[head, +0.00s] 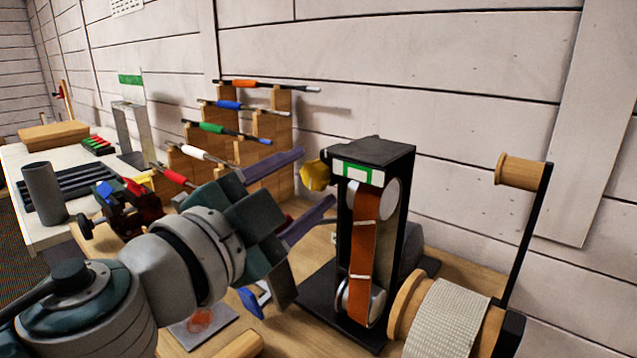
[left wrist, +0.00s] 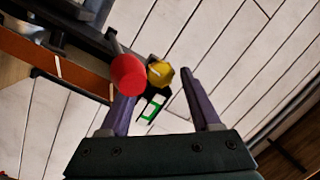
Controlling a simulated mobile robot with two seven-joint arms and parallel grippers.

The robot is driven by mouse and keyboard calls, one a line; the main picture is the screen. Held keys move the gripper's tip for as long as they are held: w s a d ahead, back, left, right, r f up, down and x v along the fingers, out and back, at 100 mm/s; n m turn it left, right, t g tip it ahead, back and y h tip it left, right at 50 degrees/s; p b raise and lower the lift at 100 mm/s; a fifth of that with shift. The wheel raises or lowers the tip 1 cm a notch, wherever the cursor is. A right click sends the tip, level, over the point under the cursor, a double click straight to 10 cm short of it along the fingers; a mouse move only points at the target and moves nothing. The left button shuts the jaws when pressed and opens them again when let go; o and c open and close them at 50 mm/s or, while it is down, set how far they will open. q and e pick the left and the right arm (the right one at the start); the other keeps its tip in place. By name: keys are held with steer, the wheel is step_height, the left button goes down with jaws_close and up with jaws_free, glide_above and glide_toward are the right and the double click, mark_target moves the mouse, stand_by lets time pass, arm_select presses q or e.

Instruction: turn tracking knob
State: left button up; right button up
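The belt sander (head: 385,152) stands upright on a black base, with an orange-brown belt (head: 364,245) on its front. A yellow faceted knob (head: 316,175) sticks out on the left of its top end, and I take it for the tracking knob. My left gripper (head: 316,178) is open, its two purple fingers pointing at the knob, one above and one below its level. In the left wrist view the yellow knob (left wrist: 160,74) shows between and just beyond the fingertips (left wrist: 158,88). I cannot tell whether a finger touches it. My right gripper is out of view.
A red ball-shaped knob (left wrist: 128,75) is beside the yellow one in the left wrist view. A wooden rack (head: 270,135) with several coloured-grip clubs stands behind my arm. A tape roll (head: 445,318) is right of the sander. A red vise (head: 140,210) is at left.

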arm_select(q)
steer(key=shift+o, duration=0.3)
steer(key=shift+s, duration=0.1)
steer(key=shift+s+a, duration=0.2)
steer(key=shift+s, duration=0.05)
steer(key=b+v, duration=0.1)
steer(key=v, duration=0.8)
